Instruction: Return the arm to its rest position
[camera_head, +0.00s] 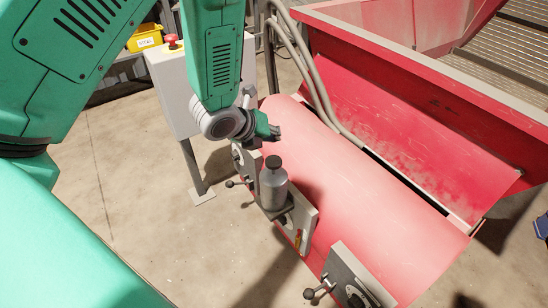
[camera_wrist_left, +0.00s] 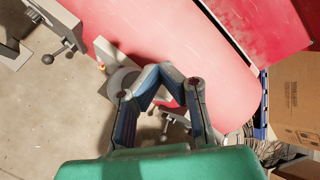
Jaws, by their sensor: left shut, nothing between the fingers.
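My left arm (camera_head: 211,62) is teal-green and reaches down from the top of the head view. My left gripper (camera_head: 268,131) is at its lower end, above the near edge of the red curved cover and a little behind the grey bottle-shaped cylinder, apart from it in the picture. In the left wrist view the gripper's dark blue-grey fingers (camera_wrist_left: 162,74) come together at the tips with nothing between them. My right gripper is not in view.
The grey cylinder with a black cap (camera_head: 273,186) stands on a bracket at the edge of the red machine cover (camera_head: 370,200). Grey hoses (camera_head: 312,70) run behind the gripper. A control box (camera_head: 172,88) with a red button stands behind. A cardboard box (camera_wrist_left: 294,90) shows right. Floor at left is clear.

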